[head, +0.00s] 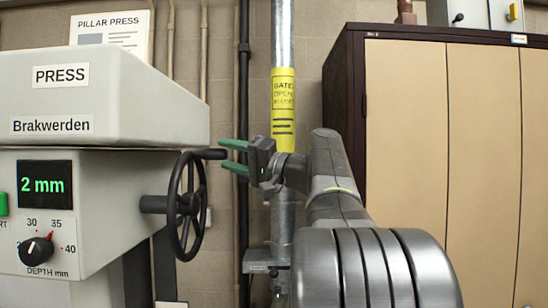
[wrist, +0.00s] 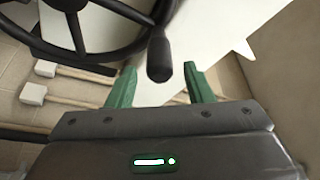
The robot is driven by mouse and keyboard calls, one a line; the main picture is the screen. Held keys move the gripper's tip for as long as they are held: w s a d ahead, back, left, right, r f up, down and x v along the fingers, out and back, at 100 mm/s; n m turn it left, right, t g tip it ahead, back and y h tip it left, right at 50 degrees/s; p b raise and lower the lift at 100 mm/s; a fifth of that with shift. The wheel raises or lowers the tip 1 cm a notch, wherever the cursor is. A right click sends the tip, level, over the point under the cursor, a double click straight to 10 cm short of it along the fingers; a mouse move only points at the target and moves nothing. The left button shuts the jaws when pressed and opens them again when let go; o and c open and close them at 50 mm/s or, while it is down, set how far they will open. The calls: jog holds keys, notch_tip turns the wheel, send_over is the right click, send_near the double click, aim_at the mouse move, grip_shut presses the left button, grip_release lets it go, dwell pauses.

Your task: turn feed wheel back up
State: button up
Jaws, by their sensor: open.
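The black feed wheel (head: 186,207) is on the right side of the press, with its crank handle (head: 211,154) at the top, pointing right. My gripper (head: 233,156) is just right of the handle, its green fingers pointing left toward it. In the wrist view the wheel (wrist: 100,52) fills the upper left, and the handle (wrist: 159,62) hangs down between and beyond my open green fingertips (wrist: 160,80). The fingers look apart from the handle; whether they touch it is hard to tell. The press display (head: 44,185) reads 2 mm.
The press head (head: 100,118) stands at left, with a depth knob (head: 37,250) below the display. A vertical pipe with a yellow label (head: 283,105) stands behind my arm. A tan cabinet (head: 440,150) is at right.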

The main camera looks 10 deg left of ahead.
jog(key=r+b+v, duration=0.1)
jog(key=r+v, duration=0.1)
jog(key=v, duration=0.8)
jog(key=shift+s+d+r, duration=0.3)
jog(key=shift+s+d, duration=0.1)
jog(key=shift+d, duration=0.05)
dwell(0.6)
jog(key=b+v, duration=0.2)
jog(key=v, duration=1.1)
jog(key=shift+d+b, duration=0.35)
jog(key=shift+s, duration=0.1)
